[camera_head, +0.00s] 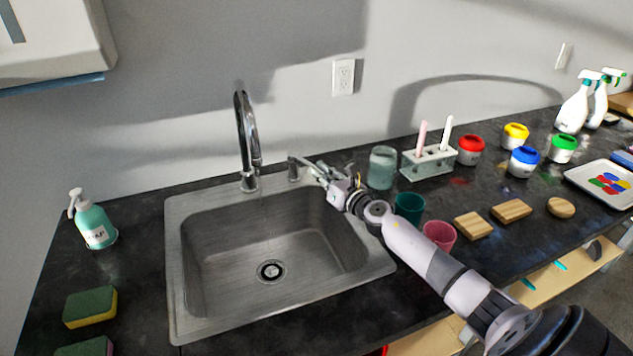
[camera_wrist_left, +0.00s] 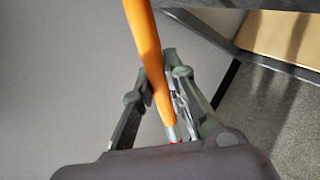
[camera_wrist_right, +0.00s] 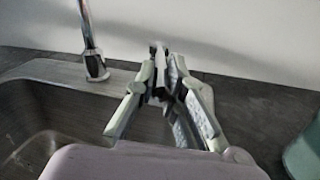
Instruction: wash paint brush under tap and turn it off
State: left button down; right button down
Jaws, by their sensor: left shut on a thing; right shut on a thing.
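The chrome tap (camera_head: 248,140) arches over the steel sink (camera_head: 190,270). A faint thin streak of water seems to fall from its spout. The tap's small lever (camera_head: 293,168) stands on the sink's back rim, right of the spout. My right gripper (camera_head: 308,165) reaches over the sink's back right corner and is shut on the lever; its fingers close around it in the right wrist view (camera_wrist_right: 160,65). My left gripper (camera_wrist_left: 160,85) is shut on the paint brush, whose orange handle (camera_wrist_left: 144,40) slants between the fingers. The left gripper and brush are outside the head view.
A soap bottle (camera_head: 93,220) and sponges (camera_head: 90,307) are left of the sink. A glass jar (camera_head: 382,168), a teal cup (camera_head: 409,206) and a pink cup (camera_head: 440,235) stand close to my right arm. A brush holder (camera_head: 429,163) and paint pots are further right.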

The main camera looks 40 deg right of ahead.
jog(key=c, duration=1.6)
grip_release()
jog(key=shift+c, duration=0.2)
jog(key=shift+d, duration=0.1)
jog(key=shift+s, duration=0.15)
jog(key=s, duration=1.1)
jog(key=shift+s, duration=0.4)
jog(key=shift+d, duration=0.1)
jog(key=shift+c, duration=0.3)
